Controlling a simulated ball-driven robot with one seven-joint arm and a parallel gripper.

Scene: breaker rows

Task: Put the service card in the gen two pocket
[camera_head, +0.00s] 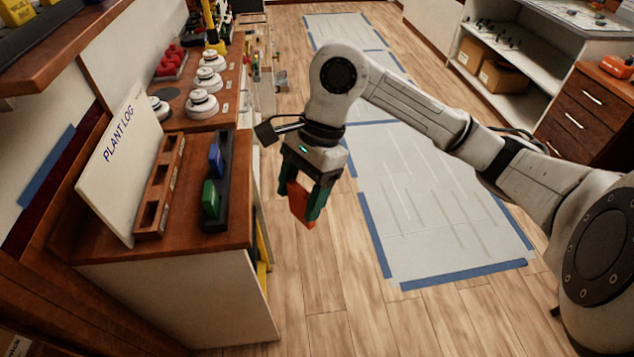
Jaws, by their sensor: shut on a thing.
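My gripper (308,205) is shut on an orange card (299,203), held between its green fingers. It hangs over the floor, to the right of the near bench and apart from it. No lettering on the card is legible, so I cannot tell by name whether it is the service card. A wooden rack (176,160) with open, empty-looking pockets lies along the bench in front of the board. No pocket label is legible, so I cannot tell which is gen two. Beside it, a dark holder (222,178) bears a green card (210,198) and a blue card (215,160).
A white "PLANT LOG" board (122,160) leans upright behind the rack. White round devices (202,103) and red parts (172,62) sit farther along the bench (222,243). A shelf (60,38) overhangs at upper left. Blue-taped white sheets (430,200) cover the open floor.

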